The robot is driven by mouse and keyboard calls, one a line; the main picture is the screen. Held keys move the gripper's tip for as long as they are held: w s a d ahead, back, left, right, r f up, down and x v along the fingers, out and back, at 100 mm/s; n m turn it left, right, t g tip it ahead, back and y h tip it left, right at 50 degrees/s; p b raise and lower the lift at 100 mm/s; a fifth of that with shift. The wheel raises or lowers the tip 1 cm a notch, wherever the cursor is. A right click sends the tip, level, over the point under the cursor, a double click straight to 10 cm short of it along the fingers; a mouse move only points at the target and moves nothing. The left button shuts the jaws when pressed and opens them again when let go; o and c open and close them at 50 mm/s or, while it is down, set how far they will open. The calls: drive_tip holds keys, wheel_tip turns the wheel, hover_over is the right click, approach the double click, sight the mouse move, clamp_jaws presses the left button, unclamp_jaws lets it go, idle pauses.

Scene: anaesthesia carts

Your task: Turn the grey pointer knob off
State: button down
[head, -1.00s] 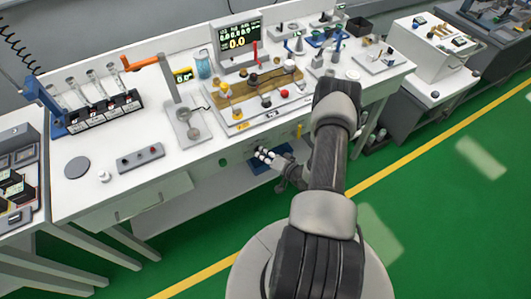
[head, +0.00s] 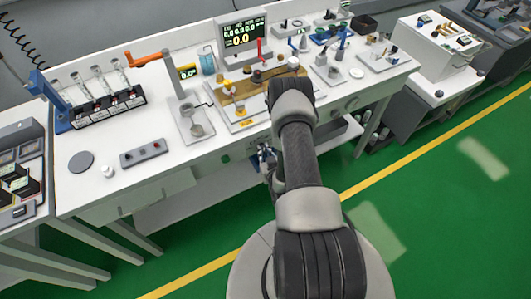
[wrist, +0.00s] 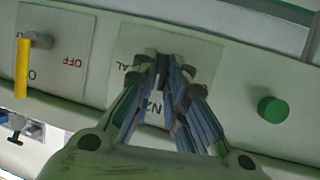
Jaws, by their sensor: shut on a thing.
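In the wrist view, my gripper (wrist: 166,75) reaches up to a pale plate (wrist: 205,55) on the bench's front panel. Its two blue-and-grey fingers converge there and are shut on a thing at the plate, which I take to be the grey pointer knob. The fingertips hide nearly all of the knob, so its pointing direction cannot be told. In the head view, my gripper (head: 266,155) is at the bench front, below the tabletop edge.
In the wrist view, a yellow lever (wrist: 22,72) on an upside-down OFF plate (wrist: 75,35) is left of my gripper. A round green knob (wrist: 272,109) is to the right. The white bench (head: 120,190) carries several instruments. The green floor (head: 440,220) before it is clear.

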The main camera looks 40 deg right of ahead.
drive_tip(key=n+t+h, duration=0.1)
drive_tip(key=n+h, duration=0.1)
drive_tip(key=n, duration=0.2)
drive_tip(key=n+t+h+p, duration=0.1)
drive_tip(key=n+h, duration=0.1)
drive_tip(key=n, duration=0.2)
drive_tip(key=f+n+t+h+p, duration=0.1)
drive_tip(key=n+h, duration=0.1)
drive_tip(key=n, duration=0.2)
drive_tip(key=shift+w+a, duration=0.25)
drive_tip(key=shift+a, duration=0.05)
drive_tip(key=shift+p, duration=0.4)
drive_tip(key=c, duration=1.6)
unclamp_jaws()
drive_tip(key=shift+d, duration=0.1)
drive_tip(key=shift+f+b, duration=0.25)
drive_tip(key=shift+b, duration=0.3)
